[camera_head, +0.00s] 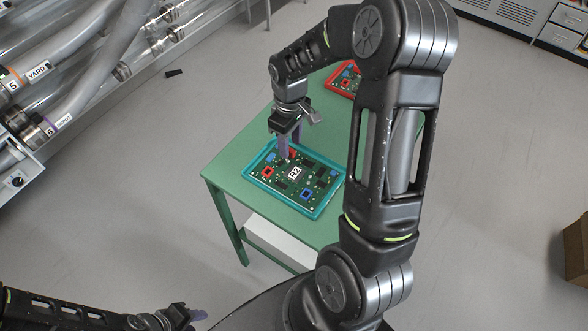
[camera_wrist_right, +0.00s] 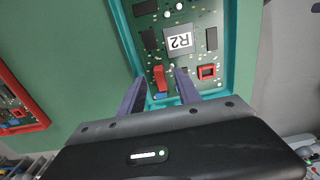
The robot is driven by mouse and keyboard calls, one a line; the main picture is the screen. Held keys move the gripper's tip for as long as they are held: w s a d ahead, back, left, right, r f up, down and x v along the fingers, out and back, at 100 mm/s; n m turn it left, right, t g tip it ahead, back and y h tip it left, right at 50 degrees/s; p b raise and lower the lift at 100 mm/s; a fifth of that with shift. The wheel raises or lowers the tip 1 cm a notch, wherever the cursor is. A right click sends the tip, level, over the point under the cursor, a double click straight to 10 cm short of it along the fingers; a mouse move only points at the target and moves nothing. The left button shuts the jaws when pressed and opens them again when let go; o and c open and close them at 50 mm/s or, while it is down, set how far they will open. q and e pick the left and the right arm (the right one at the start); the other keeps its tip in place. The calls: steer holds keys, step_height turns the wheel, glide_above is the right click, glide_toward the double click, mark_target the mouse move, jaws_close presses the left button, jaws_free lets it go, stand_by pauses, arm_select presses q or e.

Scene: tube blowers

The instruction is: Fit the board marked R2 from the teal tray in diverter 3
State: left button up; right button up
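The green board marked R2 (camera_head: 296,173) lies flat in the teal tray (camera_head: 279,198) on a green table. In the right wrist view the board (camera_wrist_right: 195,62) shows its white R2 label and a red upright part with a blue base (camera_wrist_right: 160,80) near its edge. My right gripper (camera_head: 289,150) points down over that edge. In the wrist view its purple fingers (camera_wrist_right: 160,92) are spread on either side of the red part, with gaps showing. My left gripper (camera_head: 196,315) is low at the bottom left, away from the table; its opening is unclear. Diverter 3 is not identifiable here.
A red tray (camera_head: 333,86) with another board is farther back on the green table (camera_head: 232,160), partly behind my right arm. Clear tubes labelled YARD (camera_head: 38,71) run along the upper left. A cardboard box (camera_head: 576,250) stands at the right edge. Floor between is mostly clear.

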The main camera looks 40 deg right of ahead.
step_height(320, 180, down, 2)
steer(key=shift+f, duration=0.15)
steer(key=shift+c, duration=0.3)
jaws_close()
stand_by(0.4)
stand_by(0.4)
